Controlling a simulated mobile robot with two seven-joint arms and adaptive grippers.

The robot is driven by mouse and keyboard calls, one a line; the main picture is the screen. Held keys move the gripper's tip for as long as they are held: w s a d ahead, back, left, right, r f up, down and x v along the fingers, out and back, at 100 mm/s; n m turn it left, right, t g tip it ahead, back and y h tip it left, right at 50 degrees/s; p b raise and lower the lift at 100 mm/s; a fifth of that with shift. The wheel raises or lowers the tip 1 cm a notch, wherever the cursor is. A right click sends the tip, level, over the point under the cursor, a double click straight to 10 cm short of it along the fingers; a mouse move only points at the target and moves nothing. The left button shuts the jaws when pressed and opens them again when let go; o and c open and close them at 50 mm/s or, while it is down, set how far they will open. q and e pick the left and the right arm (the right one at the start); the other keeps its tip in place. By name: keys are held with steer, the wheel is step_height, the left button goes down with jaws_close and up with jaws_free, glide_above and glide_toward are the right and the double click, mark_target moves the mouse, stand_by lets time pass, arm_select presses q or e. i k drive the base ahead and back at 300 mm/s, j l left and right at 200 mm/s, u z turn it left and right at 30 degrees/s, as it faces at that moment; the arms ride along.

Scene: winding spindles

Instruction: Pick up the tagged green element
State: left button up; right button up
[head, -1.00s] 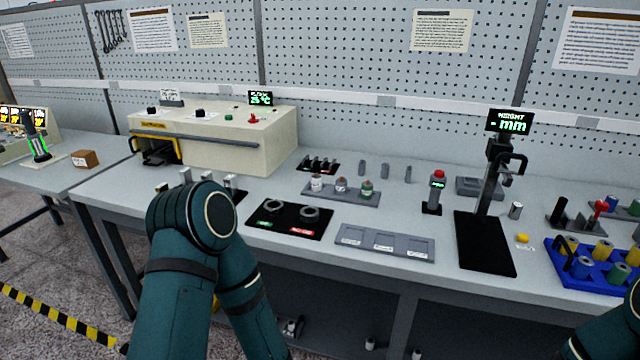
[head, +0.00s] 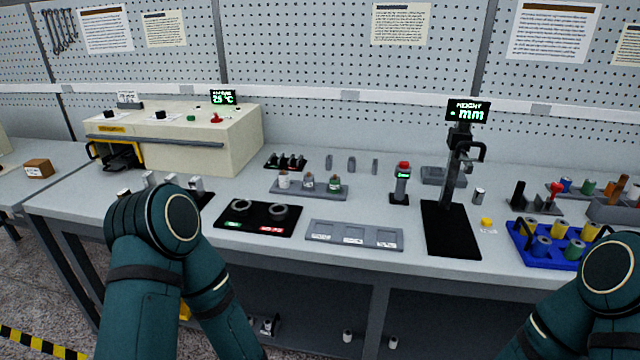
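A small element with a green band (head: 334,184) stands upright at the right end of a grey rack (head: 308,193) at the middle of the bench. Two other small elements, one whitish (head: 283,181) and one brownish, stand beside it in the rack. Any tag on them is too small to make out. Green spools also show at the right, one in the blue tray (head: 574,250) and one farther back (head: 588,187). Only the upper parts of my two arms show, at the lower left and lower right. Neither gripper is in view.
A black mat (head: 258,218) with two rings and a grey three-slot tray (head: 354,235) lie in front of the rack. A height gauge (head: 450,228) stands to the right, a cream oven-like box (head: 180,140) to the left. A small red-topped device (head: 401,185) stands between rack and gauge.

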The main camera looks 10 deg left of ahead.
mark_target(335, 181)
steer(key=z, duration=0.5)
steer(key=j+z, duration=1.15)
steer(key=j, duration=0.65)
steer(key=k, duration=0.05)
